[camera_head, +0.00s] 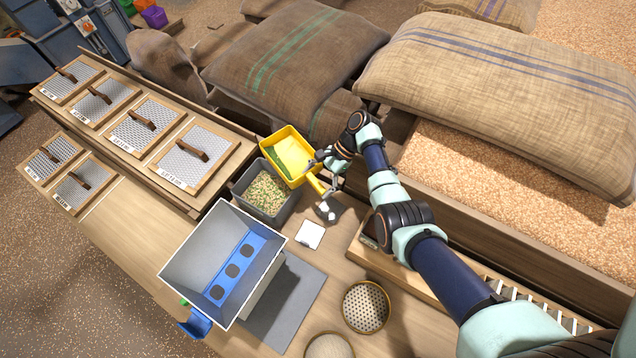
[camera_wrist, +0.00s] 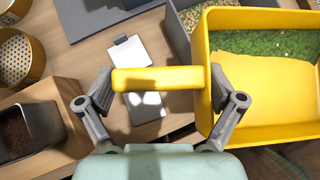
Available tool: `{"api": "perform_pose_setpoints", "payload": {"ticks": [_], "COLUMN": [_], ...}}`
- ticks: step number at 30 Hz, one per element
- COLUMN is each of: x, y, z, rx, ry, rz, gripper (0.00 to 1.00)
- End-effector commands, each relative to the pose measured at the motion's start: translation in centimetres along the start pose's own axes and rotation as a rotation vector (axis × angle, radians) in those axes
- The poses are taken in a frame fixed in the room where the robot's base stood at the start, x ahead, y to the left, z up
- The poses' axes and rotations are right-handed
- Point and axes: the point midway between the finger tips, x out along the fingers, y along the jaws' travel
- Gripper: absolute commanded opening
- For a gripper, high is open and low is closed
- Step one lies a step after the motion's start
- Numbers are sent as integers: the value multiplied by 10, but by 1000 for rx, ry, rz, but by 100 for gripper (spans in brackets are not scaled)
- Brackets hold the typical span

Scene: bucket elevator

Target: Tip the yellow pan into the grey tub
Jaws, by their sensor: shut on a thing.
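The yellow pan (camera_head: 297,153) is held above the back edge of the grey tub (camera_head: 268,213) and looks tilted. Green grains lie along one side of the pan and leave much of its floor bare; they also show in the wrist view (camera_wrist: 270,42). The tub stands on the bench and holds mixed green and tan grains. My gripper (camera_head: 321,180) is shut on the pan's yellow handle (camera_wrist: 155,78), which crosses between the fingers in the wrist view. The pan hides part of the tub. I cannot tell whether grains are falling.
A white-and-blue hopper (camera_head: 218,262) stands in front of the tub. Framed mesh screens (camera_head: 190,155) line the bench at left. Burlap sacks (camera_head: 290,65) lie behind. A white card (camera_head: 310,234) and a round sieve (camera_head: 366,306) lie on the bench.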

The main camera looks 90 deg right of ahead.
Motion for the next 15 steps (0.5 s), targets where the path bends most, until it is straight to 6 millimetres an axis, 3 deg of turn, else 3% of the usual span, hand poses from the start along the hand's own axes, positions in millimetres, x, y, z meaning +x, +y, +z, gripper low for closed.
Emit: {"api": "perform_pose_setpoints", "payload": {"ticks": [15], "x": [-8], "y": [0], "z": [23], "rx": [-16], "ry": [255], "rz": [6], "gripper": [26]}}
